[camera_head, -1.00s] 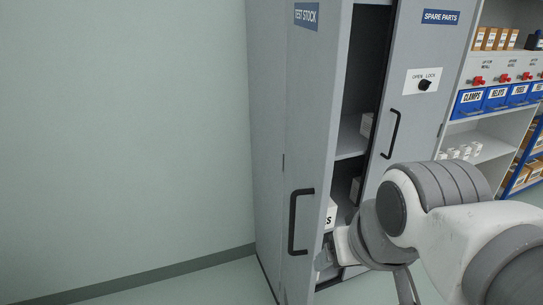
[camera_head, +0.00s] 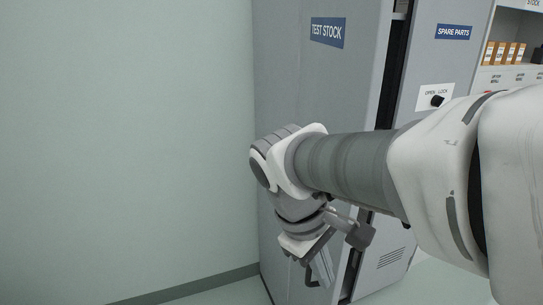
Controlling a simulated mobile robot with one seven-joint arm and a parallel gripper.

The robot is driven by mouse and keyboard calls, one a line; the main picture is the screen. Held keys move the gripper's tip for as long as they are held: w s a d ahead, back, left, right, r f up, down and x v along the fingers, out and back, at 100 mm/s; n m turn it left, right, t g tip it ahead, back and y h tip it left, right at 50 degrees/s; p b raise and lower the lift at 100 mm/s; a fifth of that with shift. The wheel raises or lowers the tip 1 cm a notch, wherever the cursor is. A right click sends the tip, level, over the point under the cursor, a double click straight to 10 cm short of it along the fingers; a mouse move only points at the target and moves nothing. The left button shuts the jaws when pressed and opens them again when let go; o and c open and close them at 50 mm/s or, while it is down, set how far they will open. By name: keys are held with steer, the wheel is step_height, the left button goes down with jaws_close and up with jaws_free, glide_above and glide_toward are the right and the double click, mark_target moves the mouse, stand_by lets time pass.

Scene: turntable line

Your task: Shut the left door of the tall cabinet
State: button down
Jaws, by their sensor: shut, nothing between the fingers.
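The tall grey cabinet's left door (camera_head: 335,90), labelled TEST STOCK, stands slightly ajar. A narrow dark gap (camera_head: 396,60) runs along its right edge. The right door (camera_head: 447,65), labelled SPARE PARTS, looks flush and carries an OPEN/LOCK knob (camera_head: 437,101). My arm crosses in front and hides much of both doors' middle.
A bare pale wall (camera_head: 120,140) stands left of the cabinet, with a dark skirting strip (camera_head: 190,290) at the floor. Shelves with small orange boxes (camera_head: 503,53) stand to the right. My arm fills the right side of the view.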

steer(key=w+a+f+n+h, duration=0.1)
steer(key=w+a+n+h, duration=0.4)
steer(key=w+a+n, duration=0.45)
steer(key=n, duration=0.2)
glide_toward(336, 273)
steer(key=shift+m, duration=0.25)
steer(key=x, duration=0.5)
steer(key=shift+s+a+f+b, duration=0.15)
steer(key=shift+a+f+b, duration=0.1)
steer(key=shift+f+b, duration=0.05)
steer(key=shift+d, duration=0.5)
